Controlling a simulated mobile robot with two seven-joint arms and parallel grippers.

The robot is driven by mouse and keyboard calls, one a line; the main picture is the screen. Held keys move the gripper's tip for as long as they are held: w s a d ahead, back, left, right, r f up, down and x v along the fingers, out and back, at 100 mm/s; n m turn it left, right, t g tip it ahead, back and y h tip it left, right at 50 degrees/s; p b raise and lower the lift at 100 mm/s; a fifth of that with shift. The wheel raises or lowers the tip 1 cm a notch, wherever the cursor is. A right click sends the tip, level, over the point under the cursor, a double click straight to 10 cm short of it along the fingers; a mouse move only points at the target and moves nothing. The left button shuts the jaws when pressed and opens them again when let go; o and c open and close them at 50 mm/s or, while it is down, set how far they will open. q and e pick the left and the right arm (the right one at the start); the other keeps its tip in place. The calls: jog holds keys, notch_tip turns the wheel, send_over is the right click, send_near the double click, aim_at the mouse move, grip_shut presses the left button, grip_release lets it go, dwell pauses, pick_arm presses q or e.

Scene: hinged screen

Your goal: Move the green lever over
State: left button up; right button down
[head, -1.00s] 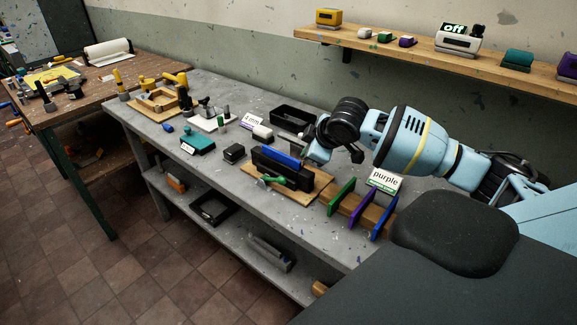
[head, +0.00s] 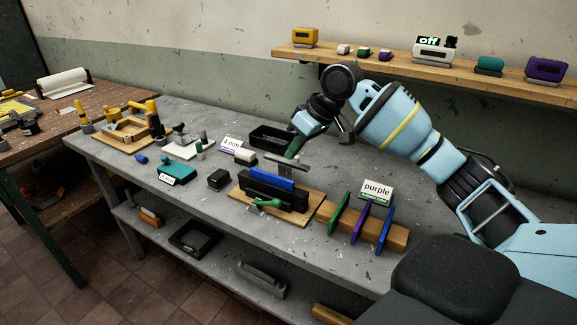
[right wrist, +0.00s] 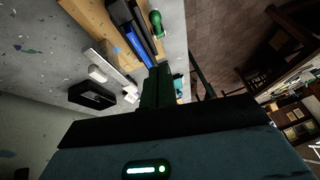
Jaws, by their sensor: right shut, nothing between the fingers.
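The green lever (head: 267,203) lies low at the front of a black block with a blue bar (head: 270,181), on a wooden board (head: 307,215). It also shows at the top of the right wrist view (right wrist: 157,22). A grey flat bar (head: 286,162) stands just behind the blue bar. My right gripper (head: 294,149) is shut and empty, its green fingers pointing down behind the grey bar, apart from the lever. Its fingers (right wrist: 157,88) fill the middle of the right wrist view. My left gripper is not in view.
To the right stand green, purple and blue panels (head: 385,228) on a wooden block, with a "purple" sign (head: 376,189) behind. A black tray (head: 270,138) lies behind the board. A small black box (head: 218,179) and teal device (head: 175,169) are to the left. A shelf (head: 500,77) hangs above.

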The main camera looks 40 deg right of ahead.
send_over(269, 204)
jog(key=d, duration=0.3)
notch_tip(269, 204, down, 8)
jog(key=shift+s+a+f, duration=0.15)
jog(key=shift+s+f, duration=0.15)
jog(key=shift+f, duration=0.25)
jog(key=shift+s+a+f, duration=0.1)
jog(key=shift+s+f, duration=0.2)
jog(key=shift+f, duration=0.25)
jog(key=shift+s+f, duration=0.25)
jog(key=shift+f, duration=0.45)
jog(key=shift+a, duration=0.1)
jog(key=shift+f, duration=0.1)
